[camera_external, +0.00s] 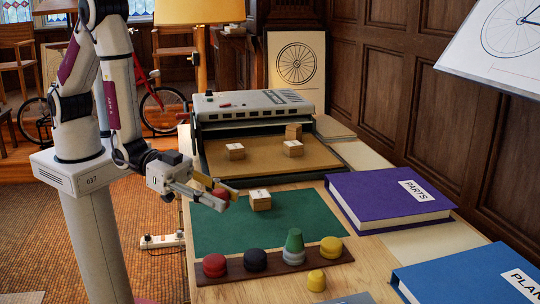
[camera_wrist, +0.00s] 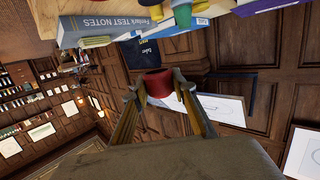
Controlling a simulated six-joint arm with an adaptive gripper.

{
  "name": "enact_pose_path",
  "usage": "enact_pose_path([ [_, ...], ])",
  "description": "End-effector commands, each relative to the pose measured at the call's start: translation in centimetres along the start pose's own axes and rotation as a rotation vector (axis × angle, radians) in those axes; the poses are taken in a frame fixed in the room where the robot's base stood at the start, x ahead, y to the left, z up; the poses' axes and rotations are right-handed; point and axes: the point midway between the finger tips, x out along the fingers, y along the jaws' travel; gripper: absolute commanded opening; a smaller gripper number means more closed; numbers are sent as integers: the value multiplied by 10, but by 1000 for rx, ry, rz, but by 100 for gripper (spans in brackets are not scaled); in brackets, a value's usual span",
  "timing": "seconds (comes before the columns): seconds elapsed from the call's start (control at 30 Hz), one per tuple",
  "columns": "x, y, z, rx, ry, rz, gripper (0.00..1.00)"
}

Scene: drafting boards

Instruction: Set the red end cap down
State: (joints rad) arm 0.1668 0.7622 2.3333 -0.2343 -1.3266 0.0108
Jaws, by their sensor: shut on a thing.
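The red end cap (camera_external: 221,193) is held between the fingers of my gripper (camera_external: 218,194), above the left part of the green mat (camera_external: 230,230). In the wrist view my gripper (camera_wrist: 158,90) is shut on the red end cap (camera_wrist: 158,84), with one finger on each side of it. Another red cap (camera_external: 214,265) sits at the left end of a dark wooden strip (camera_external: 273,268) at the mat's front edge.
The strip also carries a dark blue cap (camera_external: 256,259), a grey-and-green stack (camera_external: 294,246) and a yellow cap (camera_external: 331,248). Another yellow piece (camera_external: 316,280) stands in front. A wooden block (camera_external: 260,200) is on the mat. A purple book (camera_external: 385,203) lies right.

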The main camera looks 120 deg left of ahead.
Motion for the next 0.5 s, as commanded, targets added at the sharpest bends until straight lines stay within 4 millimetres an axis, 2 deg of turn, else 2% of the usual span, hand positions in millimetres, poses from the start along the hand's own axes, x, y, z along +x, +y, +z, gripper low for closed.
enact_pose_path([
  [0.3,-18,-4,-43,18,4,91,5],
  [0.5,-28,-14,-69,22,5,107,5],
])
